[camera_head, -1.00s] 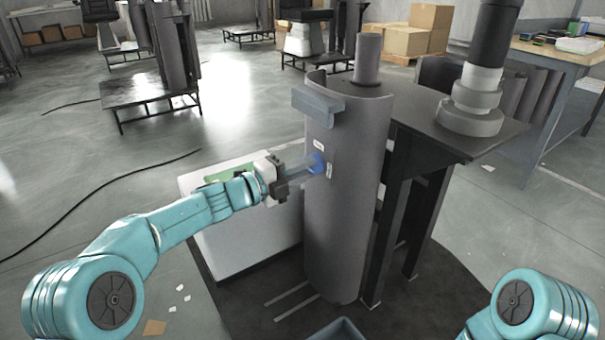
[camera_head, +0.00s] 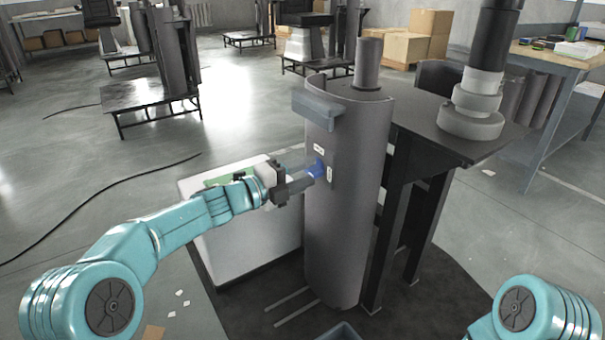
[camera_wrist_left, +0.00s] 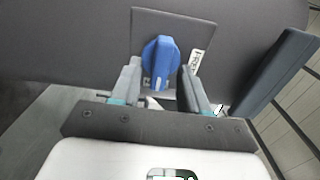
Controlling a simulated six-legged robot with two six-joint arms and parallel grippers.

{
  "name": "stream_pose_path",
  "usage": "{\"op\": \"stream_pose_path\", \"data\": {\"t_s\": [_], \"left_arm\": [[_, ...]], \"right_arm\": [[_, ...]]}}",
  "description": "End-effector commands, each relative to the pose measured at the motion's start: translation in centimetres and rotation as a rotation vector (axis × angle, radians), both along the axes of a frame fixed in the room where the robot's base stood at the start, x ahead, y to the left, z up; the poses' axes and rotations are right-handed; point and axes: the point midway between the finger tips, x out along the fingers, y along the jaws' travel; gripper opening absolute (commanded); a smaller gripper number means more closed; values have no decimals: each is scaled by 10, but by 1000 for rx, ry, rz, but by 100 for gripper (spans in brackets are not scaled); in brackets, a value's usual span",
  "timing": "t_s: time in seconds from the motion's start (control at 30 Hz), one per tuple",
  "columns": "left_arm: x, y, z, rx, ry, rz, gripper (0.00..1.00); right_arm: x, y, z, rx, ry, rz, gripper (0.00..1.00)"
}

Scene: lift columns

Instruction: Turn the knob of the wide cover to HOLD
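The wide cover (camera_head: 345,225) is a tall dark grey curved shell with a block-like handle (camera_head: 318,103) near its top. Its blue knob (camera_head: 319,169) sits on a small plate with two white labels. In the left wrist view the knob (camera_wrist_left: 160,62) points down, with a slight tilt. The label right of it (camera_wrist_left: 197,62) seems to read FREE; another label is mostly hidden. My left gripper (camera_head: 308,178) is at the knob. Its fingers are apart, one on each side of the knob's lower end; I cannot tell whether they touch it. My right gripper is out of view.
A white box-like unit (camera_head: 245,235) stands left of the cover, below my left arm. A dark table (camera_head: 425,125) with a stepped column (camera_head: 472,110) is behind and right. A workbench (camera_head: 560,60) and cardboard boxes (camera_head: 420,40) are farther back.

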Motion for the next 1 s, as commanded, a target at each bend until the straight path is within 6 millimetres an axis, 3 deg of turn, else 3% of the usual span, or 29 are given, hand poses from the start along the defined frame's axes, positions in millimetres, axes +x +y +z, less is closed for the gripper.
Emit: {"op": "stream_pose_path", "data": {"t_s": [0.17, 0.27, 0.7, 1.0], "left_arm": [[-4, 7, 1, 0, 1, 1, 45], [-14, 22, 1, 0, 2, 2, 45], [-75, 114, 2, 0, 1, 4, 45], [-91, 135, 0, 0, 0, 0, 45]], "right_arm": [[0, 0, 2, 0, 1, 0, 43], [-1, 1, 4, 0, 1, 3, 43], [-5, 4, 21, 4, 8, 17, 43], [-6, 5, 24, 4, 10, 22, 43]]}}
